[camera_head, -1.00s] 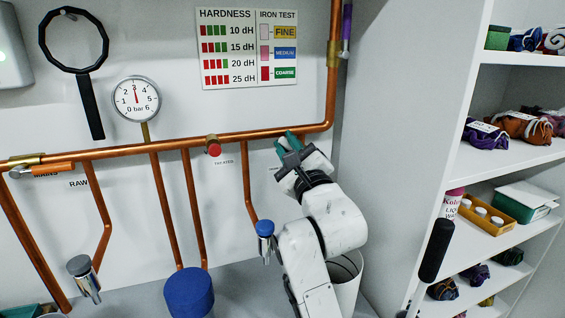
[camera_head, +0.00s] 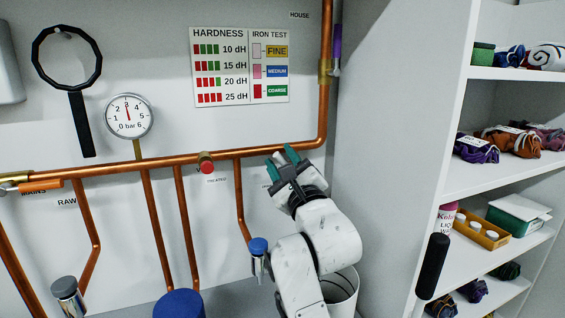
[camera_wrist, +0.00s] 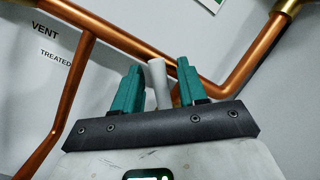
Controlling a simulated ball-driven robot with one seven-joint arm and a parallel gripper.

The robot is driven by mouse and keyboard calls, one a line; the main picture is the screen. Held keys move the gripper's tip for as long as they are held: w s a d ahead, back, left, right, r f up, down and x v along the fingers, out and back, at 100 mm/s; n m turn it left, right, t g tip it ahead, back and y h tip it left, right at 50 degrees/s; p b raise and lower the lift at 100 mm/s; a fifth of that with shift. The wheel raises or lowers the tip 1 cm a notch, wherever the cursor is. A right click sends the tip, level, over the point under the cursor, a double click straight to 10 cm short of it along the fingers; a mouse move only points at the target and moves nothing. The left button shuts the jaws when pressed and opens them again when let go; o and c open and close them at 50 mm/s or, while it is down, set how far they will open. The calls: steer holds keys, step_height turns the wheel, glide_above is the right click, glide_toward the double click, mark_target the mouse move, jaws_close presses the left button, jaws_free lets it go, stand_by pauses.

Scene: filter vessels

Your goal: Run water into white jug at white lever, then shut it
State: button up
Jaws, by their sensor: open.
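My gripper (camera_head: 284,158) is at the copper pipe, right of the red knob, with its green fingers raised. In the wrist view my gripper (camera_wrist: 155,85) is open. A pale grey-white lever (camera_wrist: 157,78) stands between the two fingers, in front of the copper pipe; I cannot tell whether it touches either finger. A white open-topped vessel (camera_head: 347,290), apparently the white jug, stands below, partly hidden by my arm. The water inside and the outlet above it cannot be seen.
A blue-capped tap (camera_head: 258,247) hangs just left of my arm. A red knob (camera_head: 206,163) and a pressure gauge (camera_head: 129,116) are further left. A blue lid (camera_head: 178,304) is below. Shelves (camera_head: 500,185) with bundles and boxes stand to the right.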

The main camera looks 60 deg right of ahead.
steer(key=b+v, duration=0.2)
steer(key=v, duration=0.8)
steer(key=shift+s+a, duration=0.2)
steer(key=shift+s, duration=0.1)
steer(key=shift+f, duration=0.1)
stand_by(6.6)
